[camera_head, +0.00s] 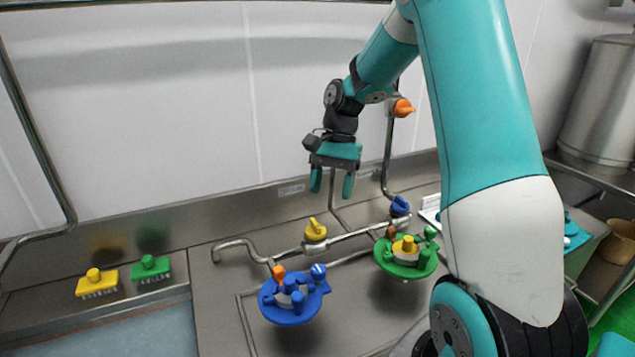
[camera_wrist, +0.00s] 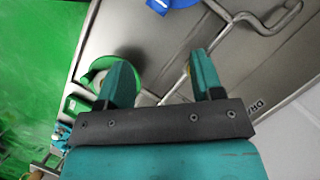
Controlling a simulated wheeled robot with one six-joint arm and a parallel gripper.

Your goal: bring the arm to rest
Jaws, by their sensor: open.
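My gripper (camera_head: 332,182) hangs from my teal arm, pointing down above the steel counter (camera_head: 225,296). In the head view its two teal fingers are apart with nothing between them. The wrist view also shows the gripper (camera_wrist: 160,75) open and empty, with the steel surface beyond it. The gripper is raised clear of the pipes and the items below it.
A blue round fitting (camera_head: 290,309) and a green one (camera_head: 417,267) sit on the pipework, with a yellow valve handle (camera_head: 315,231) and an orange one (camera_head: 403,107). Yellow (camera_head: 97,287) and green (camera_head: 150,272) brushes lie at left. A metal tank (camera_head: 598,100) stands right.

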